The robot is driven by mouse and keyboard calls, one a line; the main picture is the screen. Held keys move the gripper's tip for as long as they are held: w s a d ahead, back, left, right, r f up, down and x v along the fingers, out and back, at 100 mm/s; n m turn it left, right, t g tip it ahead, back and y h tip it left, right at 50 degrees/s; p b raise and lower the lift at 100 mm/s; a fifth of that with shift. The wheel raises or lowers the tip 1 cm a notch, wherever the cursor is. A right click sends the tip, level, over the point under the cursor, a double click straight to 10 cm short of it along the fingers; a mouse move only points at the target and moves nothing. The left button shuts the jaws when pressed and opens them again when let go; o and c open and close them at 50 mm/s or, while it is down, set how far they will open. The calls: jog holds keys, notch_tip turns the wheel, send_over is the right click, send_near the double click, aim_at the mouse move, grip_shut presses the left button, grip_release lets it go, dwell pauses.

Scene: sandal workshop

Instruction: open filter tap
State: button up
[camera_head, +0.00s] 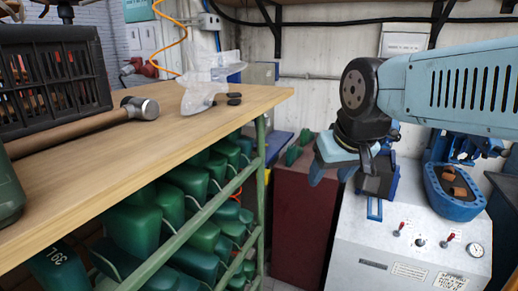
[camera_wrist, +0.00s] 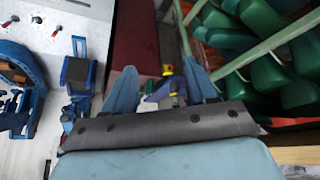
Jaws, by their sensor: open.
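My gripper (camera_head: 331,172) hangs from the pale blue arm in the head view, pointing down in front of the dark red cabinet. In the wrist view my gripper (camera_wrist: 157,69) shows two blue fingers spread apart with nothing held between them. A small blue fitting with a yellow and red part (camera_wrist: 168,71) shows between and beyond the fingers; it looks like the filter tap, but it is small and partly hidden by the gripper. I cannot tell its handle position or its distance from the fingertips. I cannot make it out in the head view.
The dark red cabinet (camera_head: 303,215) stands mid-picture. A grey machine (camera_head: 400,235) with a blue tub (camera_head: 455,205) is at right.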

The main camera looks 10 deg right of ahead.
jog(key=o, duration=0.3)
jog(key=w+d+t, duration=0.1)
jog(key=w, duration=0.4)
jog(key=w+t, duration=0.1)
jog(key=w, duration=0.5)
jog(key=w+d+h, duration=0.1)
jog(key=w, duration=0.4)
jog(key=shift+w+d+f+n+t, duration=0.25)
jog(key=shift+w+d+n+t, duration=0.05)
jog(key=shift+w+t, duration=0.1)
jog(key=shift+o, duration=0.2)
jog(key=w+d+f+n+t+y, duration=0.1)
jog(key=w+f+t, duration=0.3)
jog(key=w, duration=0.8)
jog(key=w+f+n+t+y, duration=0.15)
jog(key=w+f, duration=0.45)
jog(key=w, duration=0.7)
jog(key=w+f+t+y, duration=0.35)
jog(key=w+f, duration=0.25)
jog(key=f, duration=0.4)
jog(key=x, duration=1.3)
jog(key=shift+w+d+f, duration=0.2)
jog(key=shift+w+d, duration=0.1)
jog(key=shift+w, duration=0.15)
jog(key=shift+c, duration=0.4)
jog(key=c, duration=1)
